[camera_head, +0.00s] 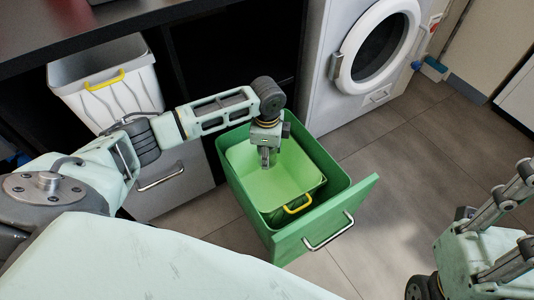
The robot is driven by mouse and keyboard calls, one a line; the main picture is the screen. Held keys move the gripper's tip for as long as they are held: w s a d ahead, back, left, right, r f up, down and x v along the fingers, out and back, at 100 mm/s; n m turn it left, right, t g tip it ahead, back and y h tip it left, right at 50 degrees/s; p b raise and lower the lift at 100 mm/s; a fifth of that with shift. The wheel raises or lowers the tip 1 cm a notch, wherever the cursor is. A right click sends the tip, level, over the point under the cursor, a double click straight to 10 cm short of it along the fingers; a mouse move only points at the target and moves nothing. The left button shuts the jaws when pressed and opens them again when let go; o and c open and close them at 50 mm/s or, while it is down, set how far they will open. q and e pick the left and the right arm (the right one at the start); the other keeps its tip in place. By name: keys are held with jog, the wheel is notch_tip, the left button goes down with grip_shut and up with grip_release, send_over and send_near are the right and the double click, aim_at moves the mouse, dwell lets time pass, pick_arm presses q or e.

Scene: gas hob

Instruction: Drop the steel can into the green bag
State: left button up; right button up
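The green bag shows as a light green, open-topped liner (262,183) with a yellow handle, set inside a pulled-out green drawer (335,211). My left gripper (266,160) points down above the liner's opening. Its fingers are small and close together in this view, and I cannot tell whether they are open or shut. I cannot make out the steel can, either in the gripper or inside the liner. My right gripper (524,208) is at the lower right, away from the drawer. Its two fingers are spread apart, with nothing visible between them.
A white bin (120,103) with a yellow handle stands in a grey drawer (180,185) left of the green one. A dark counter (60,35) runs above. A washing machine (335,105) stands behind at right. Tiled floor (400,165) is clear right of the drawer.

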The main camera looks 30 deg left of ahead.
pick_arm(q)
jog(key=o, duration=0.9)
notch_tip(320, 180, up, 12)
jog(key=shift+r, duration=0.1)
dwell(0.4)
